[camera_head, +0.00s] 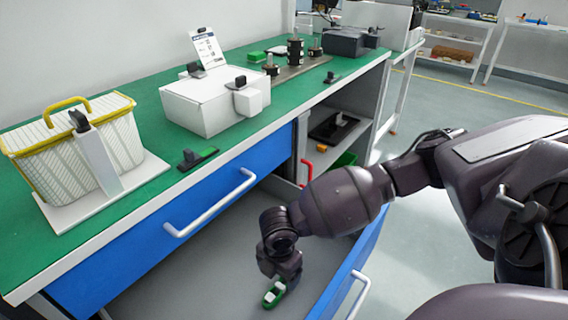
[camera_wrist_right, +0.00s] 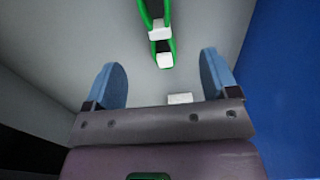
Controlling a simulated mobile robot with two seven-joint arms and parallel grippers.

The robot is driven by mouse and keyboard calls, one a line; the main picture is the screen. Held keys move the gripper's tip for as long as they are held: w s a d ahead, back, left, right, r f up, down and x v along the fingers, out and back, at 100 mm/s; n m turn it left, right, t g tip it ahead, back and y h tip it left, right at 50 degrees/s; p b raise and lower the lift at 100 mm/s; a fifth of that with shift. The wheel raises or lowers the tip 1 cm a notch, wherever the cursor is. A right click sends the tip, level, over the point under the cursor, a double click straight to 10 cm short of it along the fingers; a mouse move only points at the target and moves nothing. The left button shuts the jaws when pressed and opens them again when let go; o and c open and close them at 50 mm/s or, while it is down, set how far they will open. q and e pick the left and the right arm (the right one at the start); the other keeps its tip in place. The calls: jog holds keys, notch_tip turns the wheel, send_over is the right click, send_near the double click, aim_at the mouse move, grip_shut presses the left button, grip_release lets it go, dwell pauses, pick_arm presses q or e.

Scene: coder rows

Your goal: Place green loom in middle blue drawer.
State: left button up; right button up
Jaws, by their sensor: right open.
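The green loom (camera_head: 274,293), a small green frame with white blocks, lies on the grey floor of an open drawer, as far as I can tell. The open drawer's blue front (camera_head: 349,262) stands to the right of it, below the shut upper blue drawer (camera_head: 190,215). My right gripper (camera_head: 283,268) is inside the open drawer, just above the loom. In the right wrist view the loom (camera_wrist_right: 160,45) lies beyond the open fingers (camera_wrist_right: 162,85), apart from them. A small white block (camera_wrist_right: 180,98) shows between the fingers. My left gripper is not in view.
A dark tray (camera_head: 333,128) sits on the shelf at right. Drawer walls stand close around my right gripper.

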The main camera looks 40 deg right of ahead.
aim_at(280, 285)
pick_arm(q)
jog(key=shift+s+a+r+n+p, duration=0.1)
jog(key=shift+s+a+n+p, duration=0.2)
jog(key=shift+p, duration=0.35)
pick_arm(e)
notch_tip(280, 285, up, 5)
